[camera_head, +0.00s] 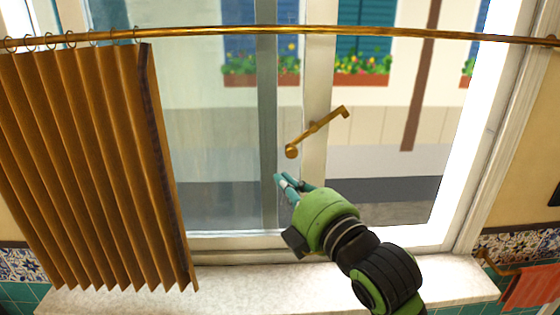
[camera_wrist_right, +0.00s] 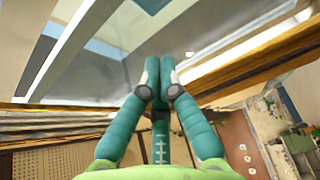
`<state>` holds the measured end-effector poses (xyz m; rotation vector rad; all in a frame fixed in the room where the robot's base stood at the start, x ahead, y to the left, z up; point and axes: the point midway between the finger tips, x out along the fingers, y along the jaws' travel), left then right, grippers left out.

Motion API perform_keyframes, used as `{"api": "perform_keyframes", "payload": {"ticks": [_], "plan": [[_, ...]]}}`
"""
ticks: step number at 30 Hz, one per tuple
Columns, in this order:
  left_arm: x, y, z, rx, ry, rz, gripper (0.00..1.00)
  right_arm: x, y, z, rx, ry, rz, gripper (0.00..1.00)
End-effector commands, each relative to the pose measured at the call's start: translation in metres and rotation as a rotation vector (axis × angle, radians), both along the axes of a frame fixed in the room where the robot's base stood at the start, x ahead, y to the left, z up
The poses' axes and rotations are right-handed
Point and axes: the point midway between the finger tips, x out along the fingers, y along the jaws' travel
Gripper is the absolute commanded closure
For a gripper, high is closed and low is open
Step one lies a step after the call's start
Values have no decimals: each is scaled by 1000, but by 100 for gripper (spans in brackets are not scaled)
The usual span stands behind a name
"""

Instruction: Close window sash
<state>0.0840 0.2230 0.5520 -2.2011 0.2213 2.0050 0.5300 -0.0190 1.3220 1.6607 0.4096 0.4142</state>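The window sash has a pale vertical bar (camera_head: 317,85) with a brass handle (camera_head: 318,130) on it, near the middle of the window. The handle is tilted, its upper end to the right. My right gripper (camera_head: 286,182) is low in front of the window, just below the handle and close to the bar. In the right wrist view its teal fingers (camera_wrist_right: 160,68) are drawn together with nothing seen between them. I cannot tell whether they touch the sash. My left gripper is not in view.
A brown pleated curtain (camera_head: 85,170) hangs at the left from a brass rod (camera_head: 220,30) crossing the window top. A pale sill (camera_head: 260,285) runs below. The white frame (camera_head: 490,150) stands at the right, near an orange cloth (camera_head: 528,288) on a rail.

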Motion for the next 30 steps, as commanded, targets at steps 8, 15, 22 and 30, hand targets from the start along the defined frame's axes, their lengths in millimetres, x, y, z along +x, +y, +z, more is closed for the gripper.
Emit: {"api": "perform_keyframes", "payload": {"ticks": [8,15,22,30], "plan": [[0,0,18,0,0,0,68,28,18,9,-3,-7,4,100],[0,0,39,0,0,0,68,69,41,11,-4,-6,3,100],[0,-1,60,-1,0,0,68,90,30,8,-6,-7,-3,100],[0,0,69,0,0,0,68,93,11,2,-5,-9,1,100]]}}
